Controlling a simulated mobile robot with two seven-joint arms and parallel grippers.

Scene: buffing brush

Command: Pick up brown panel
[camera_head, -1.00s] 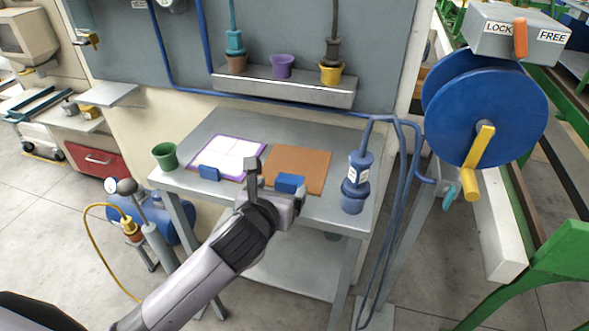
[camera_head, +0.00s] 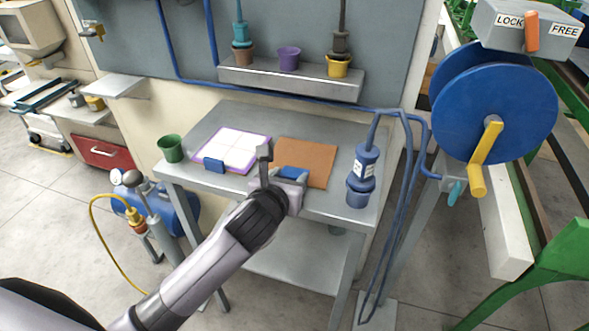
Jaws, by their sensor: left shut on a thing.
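The brown panel (camera_head: 312,158) lies on the grey workbench (camera_head: 240,118), right of a white panel with a purple border (camera_head: 232,149). It has a blue grip block (camera_head: 294,173) at its front edge. My left gripper (camera_head: 280,175) reaches in from the lower left and is shut on this blue block, with one finger upright on its left side. The other finger is partly hidden by the block and the gripper body. The brown panel looks flat on the bench. My right gripper is not in view.
A green cup (camera_head: 171,148) stands at the bench's left corner. A blue tool (camera_head: 366,164) sits in a blue cup at the right, with a hose. A shelf (camera_head: 290,82) with several cups is behind. A large blue reel (camera_head: 495,110) stands at right.

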